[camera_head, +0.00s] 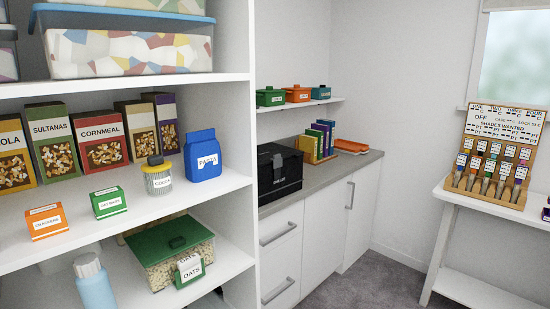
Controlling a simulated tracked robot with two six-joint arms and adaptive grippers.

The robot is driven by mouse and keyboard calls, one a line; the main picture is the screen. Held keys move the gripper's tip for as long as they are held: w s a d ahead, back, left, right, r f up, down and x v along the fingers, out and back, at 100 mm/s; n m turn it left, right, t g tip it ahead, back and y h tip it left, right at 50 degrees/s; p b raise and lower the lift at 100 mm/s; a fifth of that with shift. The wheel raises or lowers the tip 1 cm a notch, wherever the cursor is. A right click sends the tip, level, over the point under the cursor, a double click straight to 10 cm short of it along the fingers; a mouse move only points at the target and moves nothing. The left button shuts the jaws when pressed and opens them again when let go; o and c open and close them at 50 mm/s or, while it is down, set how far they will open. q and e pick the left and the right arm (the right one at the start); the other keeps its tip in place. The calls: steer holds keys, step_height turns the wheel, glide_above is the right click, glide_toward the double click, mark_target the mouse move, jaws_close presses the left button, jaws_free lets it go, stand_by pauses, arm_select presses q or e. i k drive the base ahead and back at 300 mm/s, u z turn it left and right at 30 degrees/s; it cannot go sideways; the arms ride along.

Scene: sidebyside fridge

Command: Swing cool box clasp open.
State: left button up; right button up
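Neither of my grippers is in view. No thing here is clearly marked as a cool box. A black lidded box (280,173) stands on the grey counter, just right of the white shelf unit's side panel. Its front shows a small light mark and what may be a catch, too small to tell whether it is a clasp or how it is set. Its lid looks shut. A clear container with a green lid (170,240) stands on the lower shelf, with an OATS label at its front.
The white shelf unit (240,130) fills the left, holding packets, jars and a patterned tub (130,45). Books (320,140) stand beyond the black box on the counter (345,165). A white table (490,205) with a display board is at right. Grey carpet (385,280) between is clear.

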mark_target(277, 159)
steer(key=u, duration=1.4)
steer(key=i, duration=0.1)
steer(key=z, duration=2.9)
steer(key=i, duration=3.95)
steer(key=u, duration=1.55)
